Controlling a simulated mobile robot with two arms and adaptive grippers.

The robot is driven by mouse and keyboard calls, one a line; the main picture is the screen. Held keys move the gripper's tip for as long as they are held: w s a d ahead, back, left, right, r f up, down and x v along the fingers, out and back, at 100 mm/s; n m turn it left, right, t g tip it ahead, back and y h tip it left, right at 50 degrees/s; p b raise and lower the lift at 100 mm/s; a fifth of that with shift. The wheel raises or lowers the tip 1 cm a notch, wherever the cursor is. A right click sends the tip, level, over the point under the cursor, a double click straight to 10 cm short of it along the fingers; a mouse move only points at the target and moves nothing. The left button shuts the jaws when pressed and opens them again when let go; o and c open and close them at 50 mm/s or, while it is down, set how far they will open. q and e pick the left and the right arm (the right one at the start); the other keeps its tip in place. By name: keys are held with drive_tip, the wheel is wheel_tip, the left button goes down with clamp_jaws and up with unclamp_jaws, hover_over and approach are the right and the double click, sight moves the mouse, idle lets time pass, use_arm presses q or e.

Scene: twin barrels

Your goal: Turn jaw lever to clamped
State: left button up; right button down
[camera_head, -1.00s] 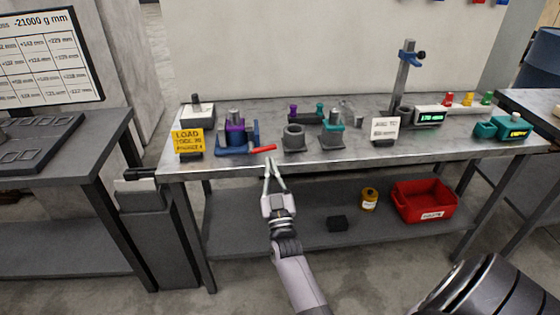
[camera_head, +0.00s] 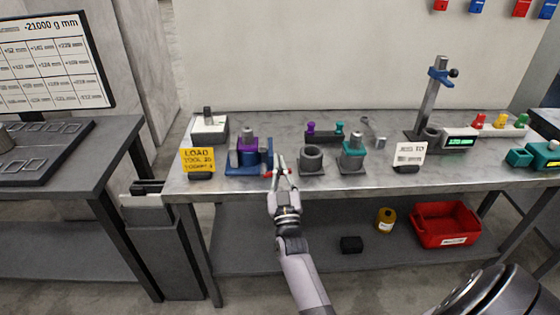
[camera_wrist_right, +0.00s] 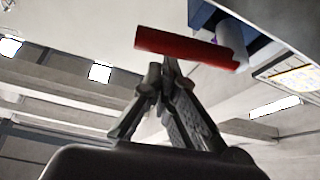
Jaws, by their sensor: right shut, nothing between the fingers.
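The jaw lever (camera_head: 267,175) is a red bar at the right side of a blue fixture (camera_head: 240,168) that holds a purple and grey part (camera_head: 247,143). In the head view my right gripper (camera_head: 281,160) overlaps the lever and hides its middle. In the right wrist view the red lever (camera_wrist_right: 188,47) lies across the picture just beyond the shut fingertips (camera_wrist_right: 164,66), which have nothing between them. The fingertips are very close to the lever; I cannot tell whether they touch it. My left gripper is out of view.
A yellow sign (camera_head: 198,160) stands left of the fixture. A grey ring (camera_head: 312,159) and a teal-topped part (camera_head: 352,155) stand to its right. A white sign (camera_head: 410,154) and a height stand (camera_head: 430,100) are farther right. A red bin (camera_head: 446,226) is on the lower shelf.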

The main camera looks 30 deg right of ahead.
drive_tip(key=shift+s+a+f+b, duration=0.1)
drive_tip(key=shift+s+f+b, duration=0.2)
drive_tip(key=shift+s+f, duration=0.4)
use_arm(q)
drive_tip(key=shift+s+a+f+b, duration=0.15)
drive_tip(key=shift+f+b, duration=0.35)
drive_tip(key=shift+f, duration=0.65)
use_arm(e)
drive_tip(key=shift+s+f, duration=0.15)
drive_tip(key=shift+f, duration=0.6)
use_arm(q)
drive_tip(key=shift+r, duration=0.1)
use_arm(e)
drive_tip(key=shift+r, duration=0.1)
